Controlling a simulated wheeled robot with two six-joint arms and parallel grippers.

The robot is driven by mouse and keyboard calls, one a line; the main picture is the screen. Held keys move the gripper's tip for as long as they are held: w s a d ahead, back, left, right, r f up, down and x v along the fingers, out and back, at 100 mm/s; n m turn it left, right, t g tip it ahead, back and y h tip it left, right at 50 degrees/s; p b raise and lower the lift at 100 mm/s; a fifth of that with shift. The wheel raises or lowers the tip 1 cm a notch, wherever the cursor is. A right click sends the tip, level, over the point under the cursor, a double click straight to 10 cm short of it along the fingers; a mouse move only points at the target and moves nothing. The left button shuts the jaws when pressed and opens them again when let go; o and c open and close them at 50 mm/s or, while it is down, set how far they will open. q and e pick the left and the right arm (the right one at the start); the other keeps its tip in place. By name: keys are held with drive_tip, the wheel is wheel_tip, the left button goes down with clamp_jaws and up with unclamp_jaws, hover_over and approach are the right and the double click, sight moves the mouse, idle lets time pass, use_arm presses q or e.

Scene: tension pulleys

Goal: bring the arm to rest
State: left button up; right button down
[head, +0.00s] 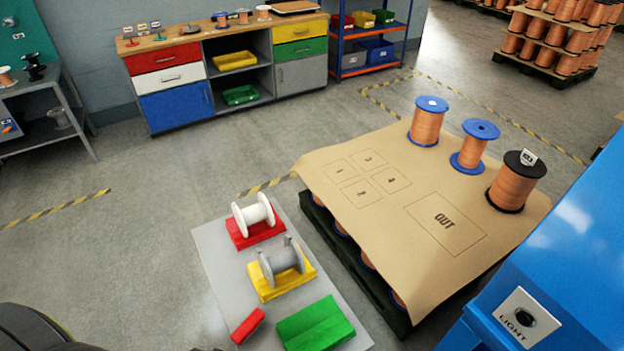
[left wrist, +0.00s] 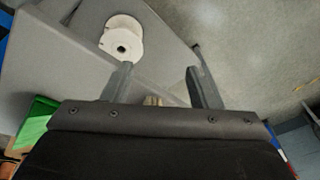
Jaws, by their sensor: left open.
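My left gripper (left wrist: 162,84) shows in the left wrist view with its two dark fingers apart and nothing between them. My right gripper is in neither view.
In the head view, a grey board (head: 218,262) holds a white spool (head: 253,214) on a red block, a grey spool (head: 281,262) on a yellow block, and a green block (head: 316,325). A paper-covered pallet (head: 335,205) carries copper spools. A blue machine (head: 575,240) stands right.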

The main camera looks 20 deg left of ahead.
use_arm(q)
drive_tip(key=s+d+f+g, duration=0.1)
drive_tip(key=s+f, duration=1.5)
drive_tip(key=f, duration=0.2)
drive_tip(key=shift+d, duration=0.2)
